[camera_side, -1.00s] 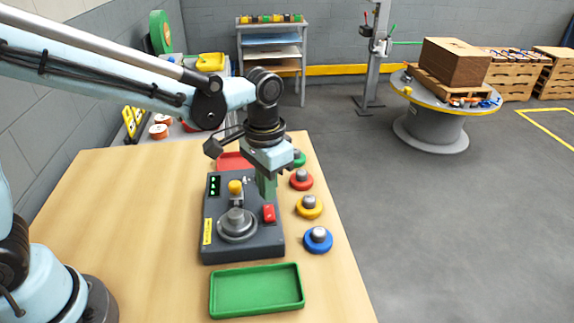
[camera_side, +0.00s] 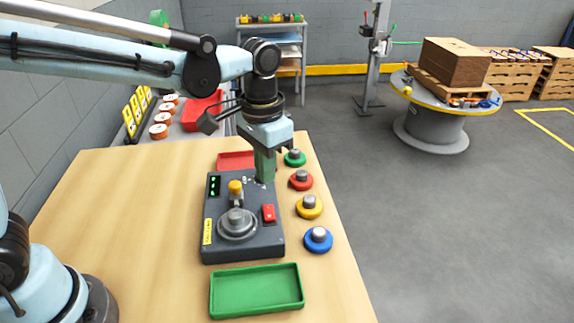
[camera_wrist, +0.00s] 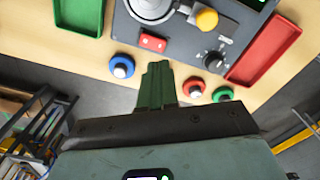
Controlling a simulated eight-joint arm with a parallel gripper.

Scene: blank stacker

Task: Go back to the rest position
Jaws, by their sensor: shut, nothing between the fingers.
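My gripper (camera_side: 265,180) has green fingers, closed together with nothing between them. It points down over the far right part of the dark control box (camera_side: 212,248), near the box's red switch (camera_side: 268,213); I cannot tell its exact height. In the wrist view the closed fingers (camera_wrist: 158,70) stand in the middle, between a blue puck (camera_wrist: 122,66) and a red puck (camera_wrist: 193,87). They hide the yellow puck there. The box carries a round grey chuck (camera_side: 237,225) and a yellow knob (camera_side: 235,187).
Blue (camera_side: 318,240), yellow (camera_side: 309,207), red (camera_side: 301,180) and green (camera_side: 294,158) pucks line the table's right edge. A green tray (camera_side: 257,303) lies in front, a red tray (camera_side: 233,165) behind. The table's left part is bare.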

